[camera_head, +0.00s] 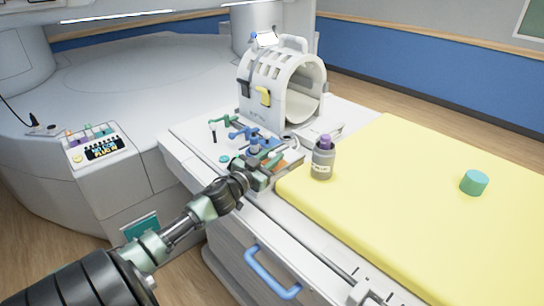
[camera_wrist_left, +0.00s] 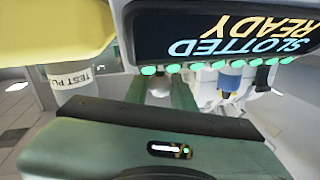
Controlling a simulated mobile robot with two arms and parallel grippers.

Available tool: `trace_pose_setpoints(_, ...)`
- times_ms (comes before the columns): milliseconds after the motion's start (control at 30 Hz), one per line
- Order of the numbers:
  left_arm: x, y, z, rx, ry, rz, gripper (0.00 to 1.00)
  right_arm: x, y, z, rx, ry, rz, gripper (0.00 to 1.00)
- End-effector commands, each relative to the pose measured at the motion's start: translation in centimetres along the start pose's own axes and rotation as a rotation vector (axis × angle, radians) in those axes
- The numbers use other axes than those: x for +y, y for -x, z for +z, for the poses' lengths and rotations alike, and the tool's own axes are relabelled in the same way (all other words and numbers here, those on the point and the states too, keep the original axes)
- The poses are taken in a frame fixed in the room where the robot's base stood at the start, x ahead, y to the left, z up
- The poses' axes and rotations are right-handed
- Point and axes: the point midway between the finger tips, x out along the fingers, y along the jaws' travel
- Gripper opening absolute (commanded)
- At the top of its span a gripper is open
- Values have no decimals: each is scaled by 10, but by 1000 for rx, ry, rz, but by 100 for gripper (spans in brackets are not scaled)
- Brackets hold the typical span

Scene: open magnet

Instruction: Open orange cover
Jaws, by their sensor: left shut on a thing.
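A small orange patch (camera_head: 292,162), which may be the orange cover, shows on the white table beside the fingers of my left gripper (camera_head: 266,163). Most of it is hidden by the gripper and the things around it. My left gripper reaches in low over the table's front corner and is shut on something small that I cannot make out. In the left wrist view the green gripper body (camera_wrist_left: 150,145) fills the bottom, and the fingertips and what they hold do not show clearly. My right gripper is not in view.
Blue clamp-like parts (camera_head: 250,134) stand close behind the gripper. A grey bottle with a purple cap (camera_head: 323,158) stands to its right, near the yellow mat (camera_head: 400,190). A white ring-shaped scanner (camera_head: 280,85) stands behind. A dark display (camera_wrist_left: 230,35) reads "SLOTTED READY" upside down.

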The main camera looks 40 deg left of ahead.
Motion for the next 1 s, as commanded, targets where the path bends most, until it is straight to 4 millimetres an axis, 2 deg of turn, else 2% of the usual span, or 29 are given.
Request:
trace_pose_setpoints(300,6,-31,-2,2,2,-1,0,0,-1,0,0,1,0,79)
trace_pose_setpoints(600,6,-32,-2,1,-1,0,0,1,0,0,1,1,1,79)
trace_pose_setpoints(633,6,-32,-2,1,-1,0,28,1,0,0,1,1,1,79)
trace_pose_setpoints(700,6,-32,-2,1,-1,0,46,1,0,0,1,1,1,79)
trace_pose_setpoints(1000,6,-32,-1,1,0,0,46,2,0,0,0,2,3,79)
